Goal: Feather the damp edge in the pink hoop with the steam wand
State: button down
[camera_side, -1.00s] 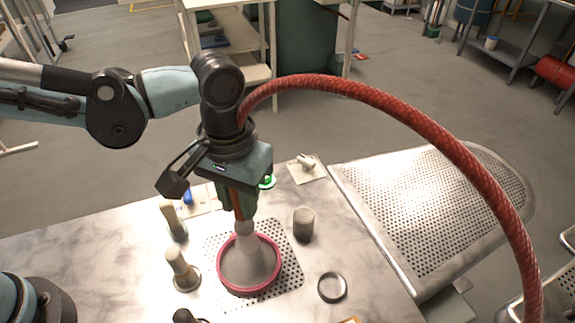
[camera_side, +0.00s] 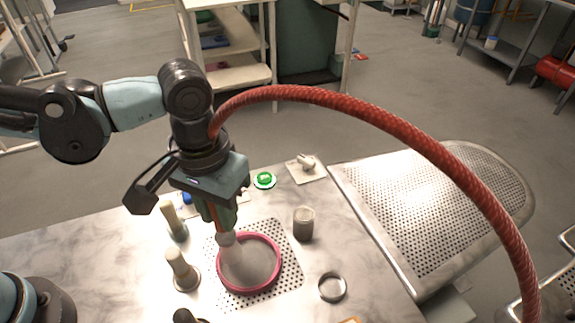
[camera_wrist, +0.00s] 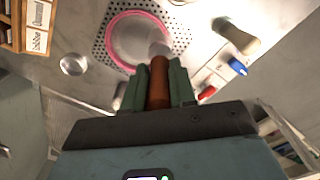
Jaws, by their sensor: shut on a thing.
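The pink hoop (camera_side: 279,262) lies flat on a perforated plate on the marble-look table, with greyish cloth inside it. The hoop also shows at the top of the wrist view (camera_wrist: 110,28). My gripper (camera_side: 217,213) is shut on the steam wand, whose brown body (camera_wrist: 158,80) sits between the green fingers. The wand's pale tip (camera_side: 226,238) is above the hoop's upper left rim, with a whitish plume spreading from it into the hoop. The damp edge itself cannot be made out under the plume.
A red hose (camera_side: 400,135) arches from my wrist to the right. A grey cup (camera_side: 304,224) and metal ring (camera_side: 332,287) stand right of the hoop. A wooden-looking peg (camera_side: 180,268) stands left. A perforated ironing board (camera_side: 410,200) adjoins the table's right side.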

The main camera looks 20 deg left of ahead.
jog(key=shift+s, duration=0.6)
jog(key=shift+s+d, duration=0.3)
jog(key=shift+s, duration=0.25)
jog(key=shift+s+d, duration=0.25)
jog(key=shift+s, duration=0.3)
notch_tip(320, 180, up, 7)
dwell(0.3)
jog(key=w+a, duration=0.5)
jog(key=a, duration=0.6)
jog(key=w+a+r, duration=0.1)
jog(key=w+a, duration=0.4)
jog(key=a, duration=0.6)
jog(key=shift+w+a+r, duration=0.15)
jog(key=shift+a, duration=0.25)
